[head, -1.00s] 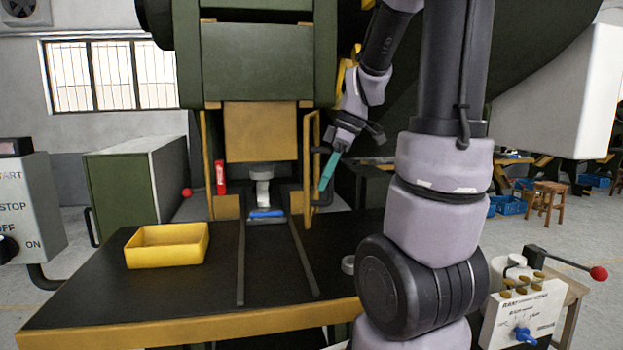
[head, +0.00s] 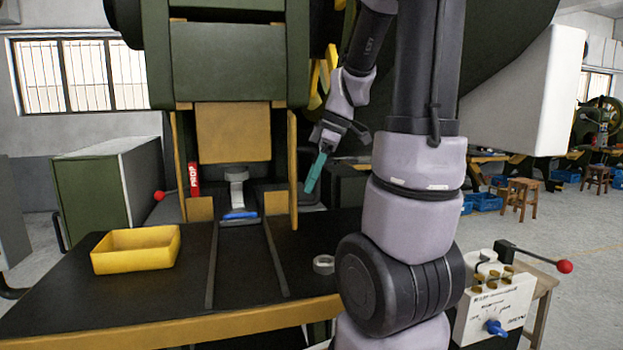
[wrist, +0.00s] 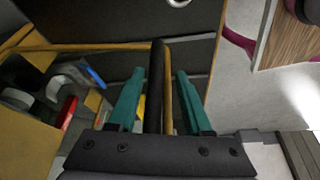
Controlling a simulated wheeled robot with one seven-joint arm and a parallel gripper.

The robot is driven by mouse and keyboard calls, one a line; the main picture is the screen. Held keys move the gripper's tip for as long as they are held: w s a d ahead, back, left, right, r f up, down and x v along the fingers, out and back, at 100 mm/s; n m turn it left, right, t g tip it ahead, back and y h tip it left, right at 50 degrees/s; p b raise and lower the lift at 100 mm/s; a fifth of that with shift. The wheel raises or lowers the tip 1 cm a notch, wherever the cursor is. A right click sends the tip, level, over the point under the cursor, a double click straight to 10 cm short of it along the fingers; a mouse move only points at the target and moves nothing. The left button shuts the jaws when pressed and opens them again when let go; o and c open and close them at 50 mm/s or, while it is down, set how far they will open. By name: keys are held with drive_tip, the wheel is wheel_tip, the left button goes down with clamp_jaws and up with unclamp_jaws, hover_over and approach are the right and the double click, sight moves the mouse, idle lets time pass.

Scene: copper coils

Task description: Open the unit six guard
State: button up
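The press with its yellow guard frame (head: 293,170) stands ahead in the head view. The frame shows nearly edge-on at the right of the die opening. My gripper (head: 312,180) is just right of it, teal fingers pointing down and left. In the wrist view, my gripper (wrist: 157,95) has its two teal fingers apart. A black upright bar (wrist: 157,75), apparently the guard's handle, shows between them with a gap on each side. The yellow guard frame (wrist: 100,46) runs behind it. Whether the bar lies at fingertip depth is unclear. No unit number is readable.
A yellow tray (head: 135,262) sits on the black table (head: 140,305) at left. A grey ring (head: 324,264) lies on the table at right. A control box (head: 492,310) with a red-knobbed lever stands at lower right.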

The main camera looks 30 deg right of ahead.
wheel_tip(320, 180, up, 10)
idle(0.6)
idle(0.4)
